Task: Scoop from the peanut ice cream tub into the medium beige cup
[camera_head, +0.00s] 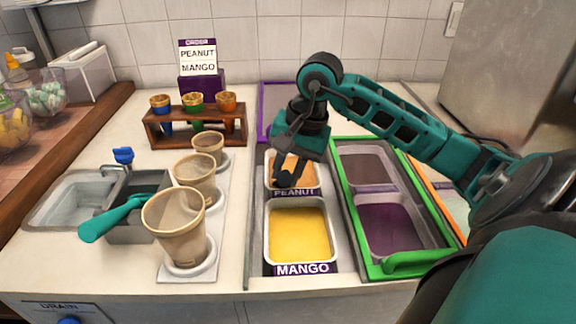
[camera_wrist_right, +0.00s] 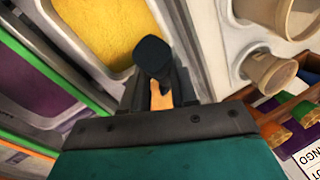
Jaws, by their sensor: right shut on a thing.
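My right gripper (camera_head: 291,163) is over the peanut ice cream tub (camera_head: 273,186), shut on a dark tool with a rounded head (camera_wrist_right: 152,55), apparently a scoop. The tool's head is low at the tub's tan ice cream; whether it holds any is unclear. The gripper hides part of the tub. The medium beige cup (camera_head: 196,172) stands upright in the middle of a row of three, left of the tubs, and looks empty. It also seems to show at the right of the wrist view (camera_wrist_right: 288,18). My left gripper is not in view.
The mango tub (camera_head: 299,232) is in front of the peanut tub. Large (camera_head: 176,228) and small (camera_head: 209,146) beige cups flank the medium one. A teal-handled tool (camera_head: 112,218) rests by the sink (camera_head: 62,206). A cone rack (camera_head: 180,141) stands behind.

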